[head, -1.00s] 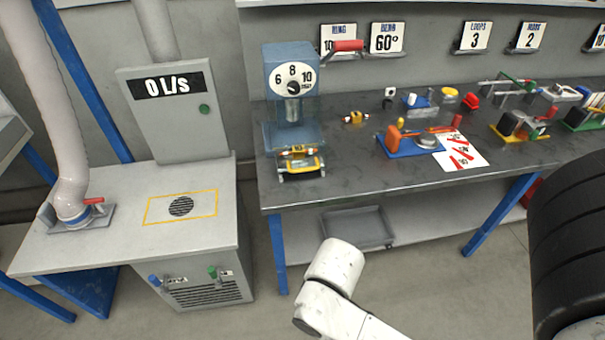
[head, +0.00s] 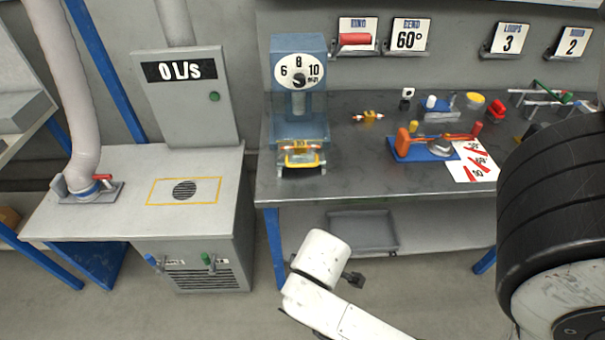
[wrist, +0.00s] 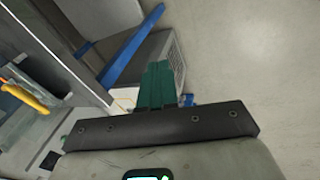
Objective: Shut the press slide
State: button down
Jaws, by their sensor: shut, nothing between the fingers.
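How far out the slide stands is hard to tell. My gripper (head: 354,280) is below and in front of the bench edge, apart from the press. In the wrist view its green fingers (wrist: 157,83) are together and empty. An orange-yellow handle (wrist: 25,94), probably the slide's, shows at the left there.
A grey cabinet bench (head: 105,205) with a hose stands left of the workbench (head: 350,187). A blue fixture (head: 420,148) with an orange handle lies right of the press. A grey tray (head: 362,232) is on the lower shelf. A large tyre (head: 555,190) blocks the right.

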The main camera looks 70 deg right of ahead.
jog(key=w+d+n+t+h+b, duration=0.1)
jog(key=d+n+h+b, duration=0.2)
jog(key=d+n+h, duration=0.4)
jog(key=n+t+h+b, duration=0.3)
jog(key=n+h, duration=0.1)
jog(key=n, duration=1)
send_near(303, 166)
jog(key=shift+m, duration=0.3)
jog(key=x, duration=0.6)
jog(key=shift+w+d+f, duration=0.1)
jog(key=shift+d+f, duration=0.1)
jog(key=shift+d, duration=0.2)
jog(key=r+x, duration=0.1)
jog(key=x, duration=0.3)
jog(key=r+x, duration=0.1)
jog(key=x, duration=0.7)
jog(key=shift+d+r+p, duration=0.4)
jog(key=shift+d, duration=0.1)
jog(key=shift+w+d+r, duration=0.1)
jog(key=shift+w+r, duration=0.05)
jog(key=shift+r, duration=0.1)
